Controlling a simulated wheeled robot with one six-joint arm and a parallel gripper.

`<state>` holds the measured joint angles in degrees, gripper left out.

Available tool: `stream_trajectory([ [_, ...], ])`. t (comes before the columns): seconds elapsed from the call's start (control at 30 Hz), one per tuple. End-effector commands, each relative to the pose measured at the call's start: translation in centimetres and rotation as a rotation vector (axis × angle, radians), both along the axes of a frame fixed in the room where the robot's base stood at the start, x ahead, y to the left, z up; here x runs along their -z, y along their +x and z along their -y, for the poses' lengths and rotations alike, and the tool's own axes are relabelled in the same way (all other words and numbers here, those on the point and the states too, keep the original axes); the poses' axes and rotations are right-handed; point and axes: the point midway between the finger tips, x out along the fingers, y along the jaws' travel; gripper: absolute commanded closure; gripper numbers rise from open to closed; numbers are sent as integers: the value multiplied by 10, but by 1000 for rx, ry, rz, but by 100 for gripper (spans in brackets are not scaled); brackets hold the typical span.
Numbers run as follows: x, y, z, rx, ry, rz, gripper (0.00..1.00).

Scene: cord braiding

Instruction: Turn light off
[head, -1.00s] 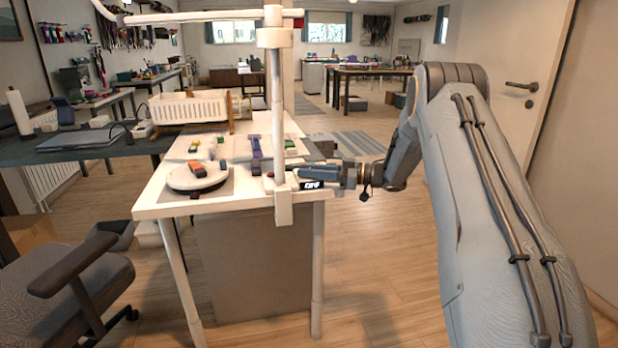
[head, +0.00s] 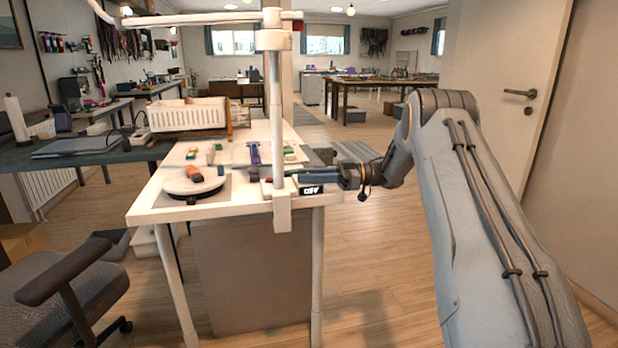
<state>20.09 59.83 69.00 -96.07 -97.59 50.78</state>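A white lamp post (head: 275,110) stands clamped at the front right of the white table (head: 160,205), with a long horizontal lamp arm (head: 200,17) at its top. A small dark box with a lit display (head: 311,190) sits on the table's front edge, right of the post. The display seems to read "OFF", but the text is small. My gripper (head: 300,177) reaches in from the right, just above or behind this box and close to the post. Its fingertips are small and partly hidden, so I cannot tell contact or opening. The lamp head is not clearly visible.
A round white turntable (head: 194,183) with an orange-brown piece on top is at the table's front left. Small coloured items and a purple strip (head: 253,153) lie behind. A white slatted basket (head: 188,114) stands at the back. An office chair (head: 75,285) is at the lower left.

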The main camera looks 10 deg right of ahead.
Motion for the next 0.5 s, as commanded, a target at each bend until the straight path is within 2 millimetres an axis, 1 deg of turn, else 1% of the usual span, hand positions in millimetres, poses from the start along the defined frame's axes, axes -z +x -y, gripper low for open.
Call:
stream_trajectory([
  [0.03,-1,0,0,-1,0,2,68],
  [0.07,-1,0,0,-1,0,1,63],
  [0.1,-1,0,0,0,0,1,61],
  [0.37,0,0,1,1,-1,0,61],
  [0.5,0,-1,11,2,-1,1,61],
])
